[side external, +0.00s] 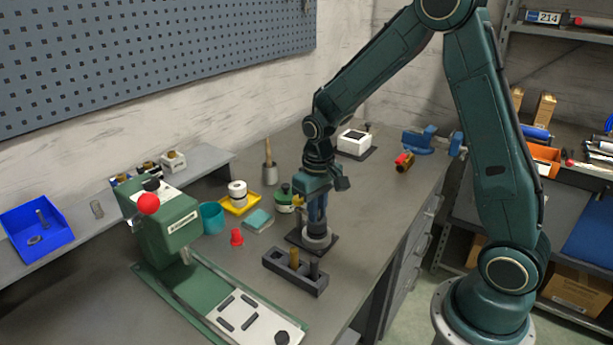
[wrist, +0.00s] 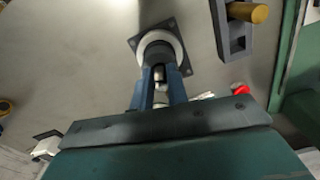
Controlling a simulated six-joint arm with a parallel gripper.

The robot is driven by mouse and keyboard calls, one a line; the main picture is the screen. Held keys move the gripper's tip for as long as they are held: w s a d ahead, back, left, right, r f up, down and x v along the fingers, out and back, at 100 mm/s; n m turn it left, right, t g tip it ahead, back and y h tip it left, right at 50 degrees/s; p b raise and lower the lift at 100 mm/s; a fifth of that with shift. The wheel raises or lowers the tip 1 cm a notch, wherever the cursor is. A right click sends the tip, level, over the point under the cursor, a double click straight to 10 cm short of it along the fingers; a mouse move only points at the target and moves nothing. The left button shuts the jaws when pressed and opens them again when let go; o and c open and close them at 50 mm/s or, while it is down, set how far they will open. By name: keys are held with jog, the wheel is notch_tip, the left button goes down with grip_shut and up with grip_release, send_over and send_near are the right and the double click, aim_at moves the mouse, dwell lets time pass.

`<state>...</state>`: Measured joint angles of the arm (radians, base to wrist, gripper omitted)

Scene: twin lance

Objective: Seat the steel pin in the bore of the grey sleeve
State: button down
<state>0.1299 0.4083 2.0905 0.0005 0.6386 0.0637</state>
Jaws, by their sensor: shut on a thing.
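The grey sleeve (side external: 318,241) stands on a dark square plate (side external: 300,240) on the bench. In the wrist view the sleeve (wrist: 149,42) shows as a pale ring around a dark middle. My gripper (side external: 317,218) points down directly over the sleeve. In the wrist view my gripper (wrist: 160,78) has its two blue fingers closed around the steel pin (wrist: 159,72), a small shiny piece between them. The pin's lower end is at or just over the sleeve's mouth; I cannot tell whether it is inside the bore. The fingers hide the pin in the side view.
A dark block (side external: 296,274) with a brass peg and a dark peg stands just in front of the sleeve. A green press (side external: 165,225) with a red knob is at left. A red piece (side external: 237,238), teal cup (side external: 212,217) and yellow tray (side external: 240,205) lie between.

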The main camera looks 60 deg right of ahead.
jog(key=shift+s+f, duration=0.15)
jog(key=shift+f, duration=0.45)
jog(key=c, duration=1.5)
grip_release()
jog(key=shift+o, duration=0.2)
jog(key=shift+r, duration=0.1)
jog(key=shift+o, duration=0.5)
jog(key=shift+r, duration=0.45)
notch_tip(320, 180, up, 12)
jog(key=shift+r, duration=0.15)
